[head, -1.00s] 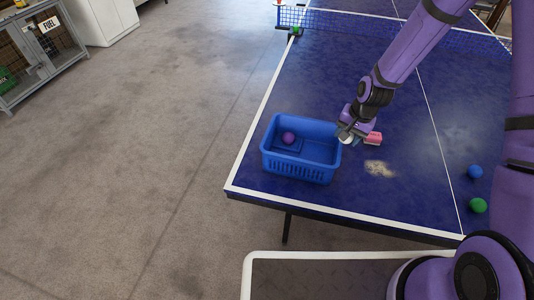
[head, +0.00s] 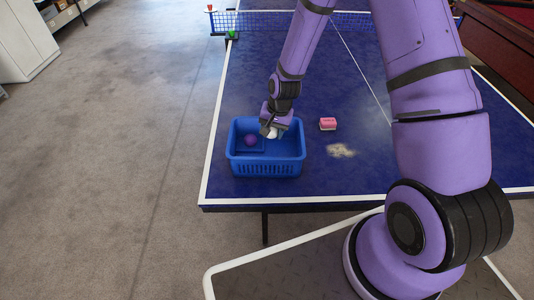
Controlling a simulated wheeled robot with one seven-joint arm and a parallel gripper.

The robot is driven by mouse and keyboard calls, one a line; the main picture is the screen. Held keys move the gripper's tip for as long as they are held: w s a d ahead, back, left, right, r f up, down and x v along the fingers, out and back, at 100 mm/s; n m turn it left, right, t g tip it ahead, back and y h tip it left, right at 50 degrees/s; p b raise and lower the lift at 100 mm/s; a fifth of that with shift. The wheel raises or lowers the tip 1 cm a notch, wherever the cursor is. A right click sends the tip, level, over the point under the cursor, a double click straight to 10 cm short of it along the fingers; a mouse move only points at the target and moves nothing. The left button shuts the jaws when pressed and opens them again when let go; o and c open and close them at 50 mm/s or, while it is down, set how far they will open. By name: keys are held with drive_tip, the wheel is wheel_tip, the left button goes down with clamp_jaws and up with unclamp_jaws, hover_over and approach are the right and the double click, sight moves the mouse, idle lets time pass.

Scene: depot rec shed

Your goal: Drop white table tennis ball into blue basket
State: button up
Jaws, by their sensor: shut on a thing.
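The blue basket (head: 265,167) stands on the near left part of the blue table tennis table. A purple ball (head: 250,140) lies inside it, toward the left. My gripper (head: 270,132) is over the basket, right of the purple ball, and points down. It is shut on the white table tennis ball (head: 272,133), which shows only in part between the fingers. I cannot tell exactly how high the ball is above the basket floor.
A pink block (head: 328,124) lies on the table right of the basket, with a pale dusty patch (head: 341,150) near it. The net (head: 262,22) crosses the far part of the table, with a green item (head: 232,34) at its left end.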

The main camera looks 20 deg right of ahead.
drive_tip(key=shift+f, duration=0.65)
drive_tip(key=o, duration=1)
drive_tip(key=r, duration=0.3)
drive_tip(key=d+r, duration=0.1)
drive_tip(key=r, duration=0.3)
drive_tip(key=s+d+r, duration=0.1)
drive_tip(key=r, duration=0.2)
drive_tip(key=shift+r, duration=0.35)
drive_tip(key=shift+r, duration=0.1)
